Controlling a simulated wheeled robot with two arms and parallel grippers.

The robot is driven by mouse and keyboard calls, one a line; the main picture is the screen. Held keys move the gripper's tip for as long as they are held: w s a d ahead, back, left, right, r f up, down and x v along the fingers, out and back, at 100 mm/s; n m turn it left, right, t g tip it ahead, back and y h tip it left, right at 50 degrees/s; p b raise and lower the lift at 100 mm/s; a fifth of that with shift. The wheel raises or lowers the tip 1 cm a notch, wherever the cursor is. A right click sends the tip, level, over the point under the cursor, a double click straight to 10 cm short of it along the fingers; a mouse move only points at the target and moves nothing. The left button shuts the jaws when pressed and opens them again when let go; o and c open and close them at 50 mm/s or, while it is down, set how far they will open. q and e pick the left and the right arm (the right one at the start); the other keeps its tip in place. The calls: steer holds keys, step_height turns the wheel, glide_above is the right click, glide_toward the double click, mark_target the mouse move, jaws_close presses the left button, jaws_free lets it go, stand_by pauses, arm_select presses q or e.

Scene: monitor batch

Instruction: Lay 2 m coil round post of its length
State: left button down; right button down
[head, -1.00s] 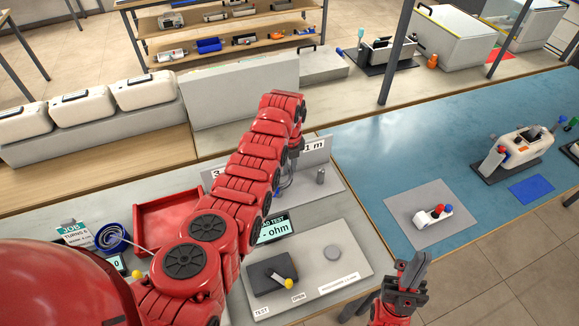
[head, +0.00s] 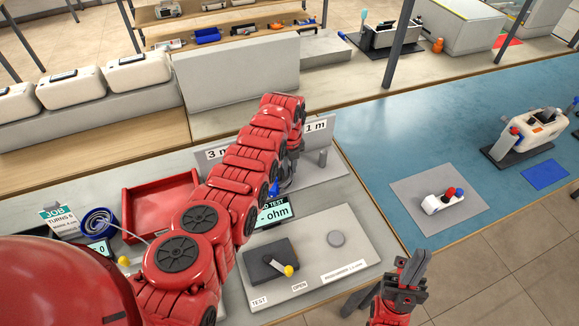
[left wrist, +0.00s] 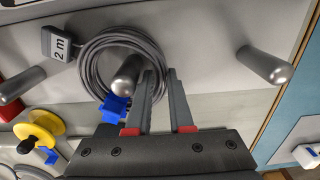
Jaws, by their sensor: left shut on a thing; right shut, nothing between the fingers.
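The 2 m coil (left wrist: 98,62) is a grey cable ring with a dark "2 m" tag (left wrist: 58,45) and a blue clip (left wrist: 115,106). In the left wrist view it encircles the middle metal post (left wrist: 126,74); whether it rests on the base is unclear. My left gripper (left wrist: 161,74) is shut on the right side of the ring, beside the post. In the head view my left gripper (head: 288,176) is mostly behind my red arm, with the blue clip (head: 274,188) beside it. My right gripper (head: 418,266) is shut and empty at the front edge.
Bare posts stand on either side, left (left wrist: 22,84) and right (left wrist: 264,66). The rack panel (head: 318,130) shows "3 m" and "1 m". A test plate (head: 318,262), a red tray (head: 150,212) and a blue reel (head: 98,224) are nearby.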

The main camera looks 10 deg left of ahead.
arm_select(q)
steer(key=shift+f+b, duration=0.35)
steer(key=shift+f, duration=0.05)
stand_by(0.4)
steer(key=c, duration=0.8)
jaws_free()
steer(key=shift+c, duration=0.2)
steer(key=shift+o, duration=0.6)
steer(key=shift+r, duration=0.1)
steer(key=shift+a+r, duration=0.1)
steer(key=shift+r, duration=0.1)
step_height(320, 180, up, 17)
steer(key=b, duration=0.2)
steer(key=shift+d, duration=0.3)
